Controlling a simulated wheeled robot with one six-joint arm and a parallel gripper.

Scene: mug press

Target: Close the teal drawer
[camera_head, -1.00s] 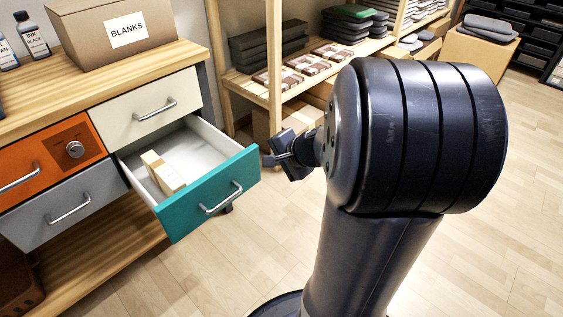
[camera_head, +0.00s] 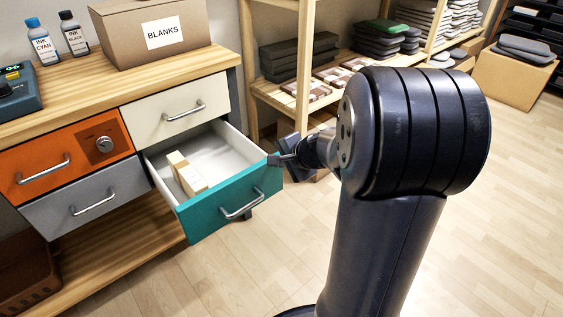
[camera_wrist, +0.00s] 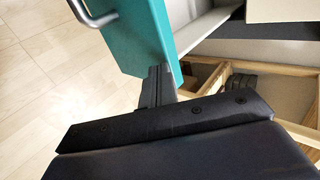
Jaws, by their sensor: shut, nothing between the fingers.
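The teal drawer (camera_head: 232,203) stands pulled out from the bench, with its metal handle (camera_head: 243,205) on the front and small light wooden blocks (camera_head: 187,176) inside. My gripper (camera_head: 274,160) is at the right upper corner of the drawer front. In the wrist view my shut fingers (camera_wrist: 158,76) overlap the right end of the teal front (camera_wrist: 150,40), with nothing held. I cannot tell for sure whether they touch it. The handle shows at the top left of the wrist view (camera_wrist: 90,12), away from the fingers.
The bench also has a cream drawer (camera_head: 180,112), an orange drawer (camera_head: 62,165) and a grey drawer (camera_head: 85,198), all closed. A wooden shelf (camera_head: 292,92) stands close behind my gripper. The floor (camera_head: 250,270) before the drawer is clear.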

